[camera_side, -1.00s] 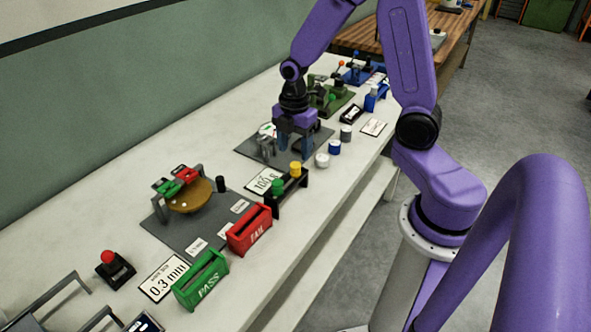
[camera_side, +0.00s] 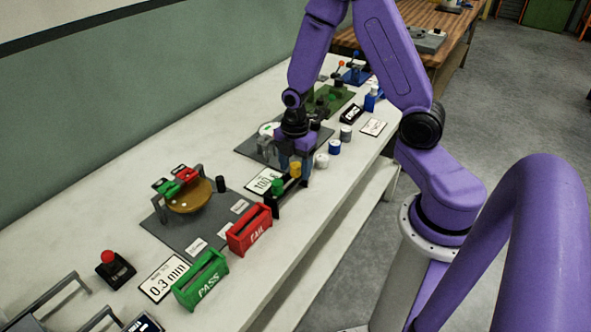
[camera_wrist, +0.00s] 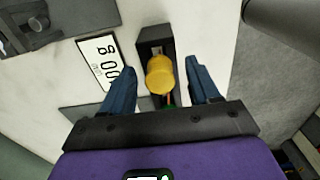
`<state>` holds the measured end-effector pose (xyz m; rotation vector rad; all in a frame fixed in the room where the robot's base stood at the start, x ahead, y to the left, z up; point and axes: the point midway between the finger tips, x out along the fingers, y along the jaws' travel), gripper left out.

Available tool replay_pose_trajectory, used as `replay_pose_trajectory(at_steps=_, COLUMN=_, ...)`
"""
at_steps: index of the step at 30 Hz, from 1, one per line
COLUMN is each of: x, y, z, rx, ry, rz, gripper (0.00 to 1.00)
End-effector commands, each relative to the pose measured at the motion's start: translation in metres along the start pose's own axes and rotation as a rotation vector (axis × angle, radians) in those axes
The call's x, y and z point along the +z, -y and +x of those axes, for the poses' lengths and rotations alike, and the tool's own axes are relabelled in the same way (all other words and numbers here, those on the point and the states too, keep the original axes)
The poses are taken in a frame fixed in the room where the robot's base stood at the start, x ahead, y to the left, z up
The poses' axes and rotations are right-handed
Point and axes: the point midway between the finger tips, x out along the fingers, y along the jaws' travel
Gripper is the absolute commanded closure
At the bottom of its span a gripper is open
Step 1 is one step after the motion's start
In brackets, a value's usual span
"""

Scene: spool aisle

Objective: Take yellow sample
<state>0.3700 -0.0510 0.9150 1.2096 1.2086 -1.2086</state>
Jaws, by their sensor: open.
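The yellow sample (camera_side: 296,169) is a small yellow cylinder upright in a black rack (camera_side: 287,194). In the wrist view, the yellow sample (camera_wrist: 160,75) sits between the two open fingers (camera_wrist: 160,80), with a gap on each side. The black rack (camera_wrist: 153,38) extends beyond it. A green sample (camera_side: 277,188) stands in the same rack, nearer the side camera; only a bit of green shows in the wrist view.
A white "100 g" card (camera_side: 264,181) lies beside the rack. The red FAIL bin (camera_side: 249,230) and green PASS bin (camera_side: 201,281) stand nearer the camera. White and blue-banded cylinders (camera_side: 334,147) stand just beyond the gripper. A grey mat (camera_side: 190,232) holds a wooden disc.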

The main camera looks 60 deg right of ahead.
Motion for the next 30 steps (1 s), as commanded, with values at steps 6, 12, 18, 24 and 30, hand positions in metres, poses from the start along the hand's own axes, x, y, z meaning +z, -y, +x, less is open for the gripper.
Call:
replay_pose_trajectory(at_steps=6, x=0.0, y=0.0, z=0.0, rx=0.0, ry=0.0, rz=0.0, gripper=0.85)
replay_pose_trajectory(at_steps=12, x=0.0, y=0.0, z=0.0, rx=0.0, ry=0.0, rz=0.0, gripper=0.99)
replay_pose_trajectory(at_steps=18, x=0.0, y=0.0, z=-0.003, rx=0.001, ry=0.0, rz=0.0, gripper=0.99)
replay_pose_trajectory(at_steps=24, x=0.0, y=-0.001, z=-0.024, rx=0.005, ry=-0.001, rz=0.0, gripper=0.99)
replay_pose_trajectory(at_steps=30, x=0.0, y=-0.001, z=-0.057, rx=0.007, ry=-0.001, rz=0.0, gripper=0.99)
